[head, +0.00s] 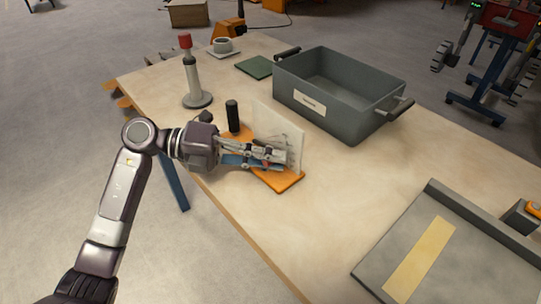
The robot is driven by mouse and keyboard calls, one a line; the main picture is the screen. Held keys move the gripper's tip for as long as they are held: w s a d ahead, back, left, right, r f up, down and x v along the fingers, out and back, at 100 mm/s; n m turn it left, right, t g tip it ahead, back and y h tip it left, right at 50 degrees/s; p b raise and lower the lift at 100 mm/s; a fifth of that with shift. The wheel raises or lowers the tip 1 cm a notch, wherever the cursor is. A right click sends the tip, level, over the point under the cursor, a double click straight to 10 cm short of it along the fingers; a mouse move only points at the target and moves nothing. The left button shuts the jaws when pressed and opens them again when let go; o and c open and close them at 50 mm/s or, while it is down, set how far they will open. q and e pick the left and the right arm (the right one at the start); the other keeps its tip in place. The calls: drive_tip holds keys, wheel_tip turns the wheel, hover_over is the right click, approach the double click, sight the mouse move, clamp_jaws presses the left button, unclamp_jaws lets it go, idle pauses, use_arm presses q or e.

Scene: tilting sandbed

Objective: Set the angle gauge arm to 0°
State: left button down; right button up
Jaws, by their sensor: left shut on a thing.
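The angle gauge stands near the table's left front edge. It has an orange base (287,181), an upright pale plate (283,121) and a black upright post or handle (232,116) at its left. My left gripper (286,156) is in front of the pale plate, over the orange base, with its fingers shut on a part of the gauge, seemingly its arm. The fingers hide most of that arm and the lower plate. The scale marks and the angle cannot be read. My right gripper is not in view.
A grey bin (335,112) with black handles stands behind the gauge. A grey tray (463,255) lies at right. The middle front tabletop is clear.

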use_arm(q)
drive_tip(key=c, duration=1.9)
unclamp_jaws()
drive_tip(key=a, duration=0.4)
drive_tip(key=a+r, duration=0.1)
drive_tip(key=a, duration=0.3)
drive_tip(key=a+r, duration=0.1)
drive_tip(key=a, duration=0.2)
drive_tip(key=shift+s+a+r, duration=0.1)
drive_tip(key=shift+a, duration=0.3)
